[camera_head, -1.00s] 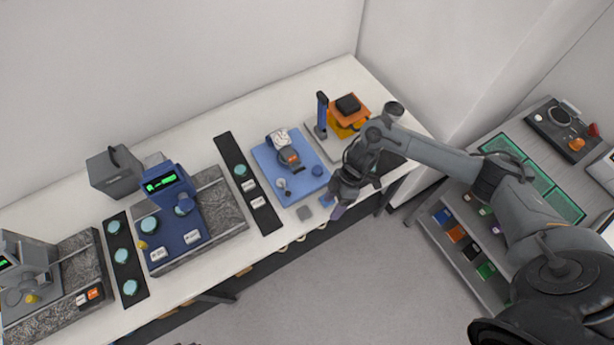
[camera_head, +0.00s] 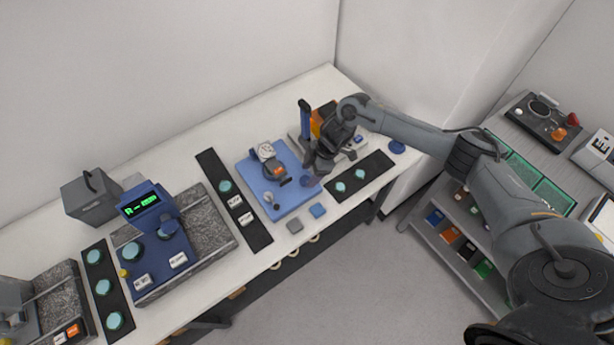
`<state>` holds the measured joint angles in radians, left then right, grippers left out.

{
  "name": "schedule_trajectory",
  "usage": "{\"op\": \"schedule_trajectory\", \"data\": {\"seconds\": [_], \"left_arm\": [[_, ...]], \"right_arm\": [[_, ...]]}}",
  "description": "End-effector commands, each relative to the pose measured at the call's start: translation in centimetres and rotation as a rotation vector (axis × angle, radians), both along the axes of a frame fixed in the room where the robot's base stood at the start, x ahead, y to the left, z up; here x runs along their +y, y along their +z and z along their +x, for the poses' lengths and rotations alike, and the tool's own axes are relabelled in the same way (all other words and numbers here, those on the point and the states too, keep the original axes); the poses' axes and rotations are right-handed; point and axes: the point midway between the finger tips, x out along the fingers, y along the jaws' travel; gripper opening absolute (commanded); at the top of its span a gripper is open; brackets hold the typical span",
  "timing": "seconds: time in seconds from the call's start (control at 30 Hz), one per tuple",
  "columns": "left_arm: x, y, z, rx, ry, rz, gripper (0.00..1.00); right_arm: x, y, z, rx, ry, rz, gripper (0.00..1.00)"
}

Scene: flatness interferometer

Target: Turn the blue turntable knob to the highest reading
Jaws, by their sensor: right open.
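A blue knob (camera_head: 308,182) sits at the right side of the blue base plate (camera_head: 290,199). The plate carries a white round dial (camera_head: 266,152) and a dark part with an orange label (camera_head: 278,172); the dial is too small to read. My right gripper (camera_head: 313,175) is open, pointing down at the knob and partly covering it. I cannot tell whether the fingers touch the knob. My left gripper is not in view.
An orange and blue stand (camera_head: 305,118) is close behind my right gripper. A black strip with teal discs (camera_head: 360,178) lies to its right. A blue instrument with a green display (camera_head: 138,203) stands left.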

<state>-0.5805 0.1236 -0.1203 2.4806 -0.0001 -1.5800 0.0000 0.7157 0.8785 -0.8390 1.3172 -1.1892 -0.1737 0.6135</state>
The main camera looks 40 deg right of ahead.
Motion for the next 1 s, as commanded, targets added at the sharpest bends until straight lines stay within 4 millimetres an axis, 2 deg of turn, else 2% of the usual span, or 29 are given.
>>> {"op": "schedule_trajectory", "data": {"seconds": [0.23, 0.63, 1.0], "left_arm": [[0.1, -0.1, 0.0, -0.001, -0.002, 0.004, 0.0], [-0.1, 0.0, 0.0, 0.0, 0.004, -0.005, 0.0], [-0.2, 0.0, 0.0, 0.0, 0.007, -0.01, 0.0]], "right_arm": [[0.9, -2.3, 0.5, 0.0, -0.001, 0.0, 0.63], [1.0, -2.8, 0.6, -0.001, 0.0, 0.0, 0.63], [1.0, -2.8, 0.6, -0.001, 0.0, 0.0, 0.09]]}}
